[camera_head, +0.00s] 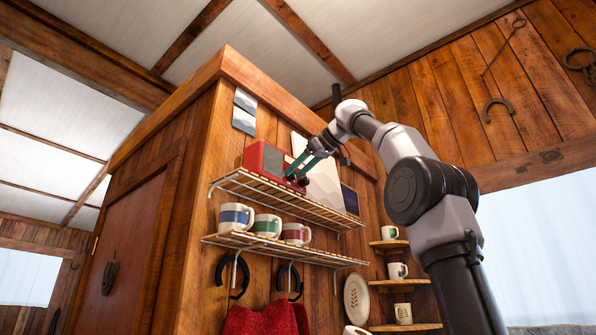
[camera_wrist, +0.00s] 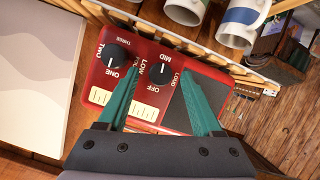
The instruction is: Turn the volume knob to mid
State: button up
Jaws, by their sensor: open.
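The red radio (camera_head: 264,157) stands on the upper slatted shelf in the head view. In the wrist view its red front (camera_wrist: 143,111) carries two black knobs. The volume knob (camera_wrist: 158,70) has the words LOW, MID, LOUD and OFF around it; a small pale mark shows on it, its exact aim hard to read. The other knob (camera_wrist: 115,55) is ringed by ONE, TWO and THREE. My gripper (camera_head: 293,171) is open at the radio's front. In the wrist view its teal fingertips (camera_wrist: 160,75) lie on either side of the volume knob; contact cannot be told.
The upper wire shelf (camera_head: 283,205) has a rail along its edge. Several mugs (camera_head: 236,216) stand on the lower shelf. A pale board (camera_wrist: 35,75) is beside the radio. Red cloth (camera_head: 262,320) hangs below, and corner shelves (camera_head: 399,285) hold more mugs.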

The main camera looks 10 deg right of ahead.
jog(key=v, duration=0.7)
jog(key=shift+s, duration=0.2)
jog(key=shift+d, duration=0.15)
